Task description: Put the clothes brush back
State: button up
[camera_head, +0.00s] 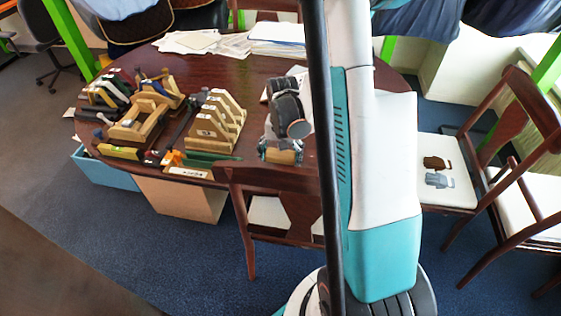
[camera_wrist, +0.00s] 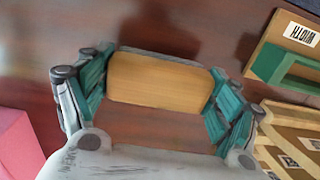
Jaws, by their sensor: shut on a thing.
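My gripper (camera_wrist: 163,82) is shut on a tan wooden block, which looks like the clothes brush (camera_wrist: 155,76). Teal fingers are at its two ends in the wrist view, over the dark red-brown table. In the head view my gripper (camera_head: 281,143) is near the table's front edge, right of the stepped wooden rack (camera_head: 216,122). The brush (camera_head: 281,156) shows there as a small tan face below the fingers. Its bristles are hidden. I cannot tell whether it touches the table (camera_head: 165,63).
Wooden stands and tools crowd the table's left half. A pink object (camera_wrist: 18,145) is at lower left. Papers (camera_head: 277,33) lie at the back. A chair (camera_head: 268,178) stands at the front edge.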

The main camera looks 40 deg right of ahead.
jog(key=shift+f, duration=0.9)
jog(key=shift+r, duration=0.1)
jog(key=o, duration=0.8)
jog(key=shift+f+b, duration=0.2)
jog(key=shift+b, duration=0.1)
jog(key=shift+c, duration=0.2)
jog(key=o, duration=0.4)
jog(key=shift+r, duration=0.1)
jog(key=shift+c, duration=0.2)
